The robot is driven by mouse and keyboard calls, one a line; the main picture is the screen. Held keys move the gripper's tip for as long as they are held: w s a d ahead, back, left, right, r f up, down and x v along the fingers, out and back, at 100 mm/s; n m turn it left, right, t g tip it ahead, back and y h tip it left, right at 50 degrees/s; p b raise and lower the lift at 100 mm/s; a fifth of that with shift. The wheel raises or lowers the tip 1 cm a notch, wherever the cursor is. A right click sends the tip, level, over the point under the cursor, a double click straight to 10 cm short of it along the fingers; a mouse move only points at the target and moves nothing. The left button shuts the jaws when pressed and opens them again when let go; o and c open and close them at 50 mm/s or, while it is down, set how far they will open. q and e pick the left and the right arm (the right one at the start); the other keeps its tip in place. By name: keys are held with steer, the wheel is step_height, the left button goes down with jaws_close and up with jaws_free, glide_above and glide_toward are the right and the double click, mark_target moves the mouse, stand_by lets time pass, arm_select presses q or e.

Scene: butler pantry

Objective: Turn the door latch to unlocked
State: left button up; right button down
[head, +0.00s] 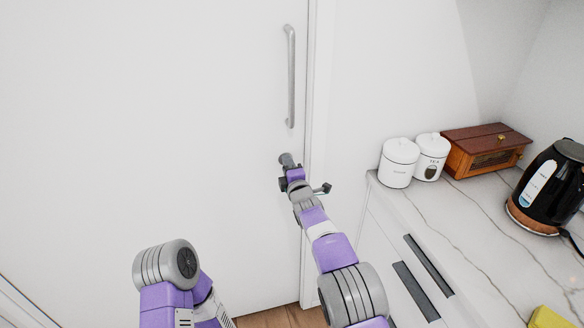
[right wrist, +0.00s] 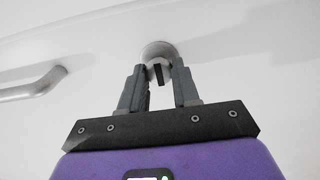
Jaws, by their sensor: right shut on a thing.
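The door latch is a small round grey fitting (head: 287,160) on the white door, below the long handle. In the right wrist view the latch (right wrist: 158,50) shows a pale round base with a dark narrow thumb-turn between the fingertips. My right gripper (right wrist: 158,72) is at the latch and shut on its turn piece; it also shows in the head view (head: 290,174). The fingers partly hide the latch, so its exact angle is hard to tell. The white door (head: 150,120) appears closed. My left gripper is not in view; only a part of my left arm shows at the bottom.
A vertical metal handle (head: 290,78) is above the latch. To the right, a marble counter (head: 455,225) holds two white canisters (head: 399,163), a wooden box (head: 487,150), a black kettle (head: 552,187) and a yellow item (head: 548,318). Drawers with dark handles are below it.

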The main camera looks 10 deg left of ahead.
steer(key=c, duration=0.8)
jaws_free()
steer(key=v, duration=0.7)
steer(key=shift+s+p, duration=0.25)
steer(key=shift+p, duration=0.1)
steer(key=shift+d, duration=0.1)
